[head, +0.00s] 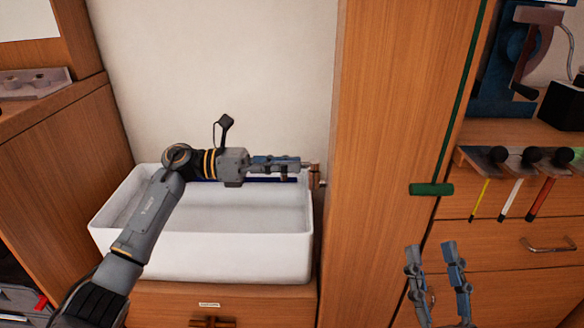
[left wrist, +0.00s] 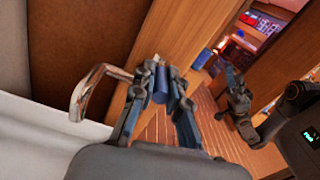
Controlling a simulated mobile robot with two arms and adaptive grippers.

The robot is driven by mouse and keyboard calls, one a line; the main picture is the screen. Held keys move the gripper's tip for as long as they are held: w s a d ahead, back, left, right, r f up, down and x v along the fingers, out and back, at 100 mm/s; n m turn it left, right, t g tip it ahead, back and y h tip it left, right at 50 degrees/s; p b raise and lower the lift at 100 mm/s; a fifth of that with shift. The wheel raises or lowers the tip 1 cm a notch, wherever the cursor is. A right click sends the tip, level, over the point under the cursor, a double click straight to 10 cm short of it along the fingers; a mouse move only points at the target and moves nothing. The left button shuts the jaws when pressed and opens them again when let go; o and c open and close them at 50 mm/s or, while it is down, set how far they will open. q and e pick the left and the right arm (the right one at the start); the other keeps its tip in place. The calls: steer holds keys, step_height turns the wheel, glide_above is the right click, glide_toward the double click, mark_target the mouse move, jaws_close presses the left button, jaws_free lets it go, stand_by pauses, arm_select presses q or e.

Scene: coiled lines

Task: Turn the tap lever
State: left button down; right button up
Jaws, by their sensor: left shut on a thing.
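The tap stands at the right end of the white sink (head: 205,255), and its coppery metal (head: 316,177) shows just past my left fingertips. In the left wrist view its curved metal spout (left wrist: 88,88) is left of the fingers. My left gripper (head: 303,164) reaches level across the back of the sink. Its fingers, also in the left wrist view (left wrist: 163,78), are shut on the tap lever, a short blue piece (left wrist: 160,86) between them. The fingers hide much of the lever. My right gripper (head: 438,262) is open and empty, in front of the drawers at lower right.
A tall wooden panel (head: 395,130) stands close right of the tap. A green handle (head: 431,189) hangs on a cord before it. Tools with yellow, white and red shafts (head: 512,185) hang from a rack at right. A wooden cabinet (head: 60,170) flanks the sink at left.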

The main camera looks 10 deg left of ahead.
arm_select(q)
steer(key=c, duration=1.3)
jaws_free()
steer(key=shift+c, duration=0.2)
steer(key=shift+a, duration=0.1)
steer(key=s+a, duration=0.1)
steer(key=a, duration=1)
steer(key=shift+s+a, duration=0.4)
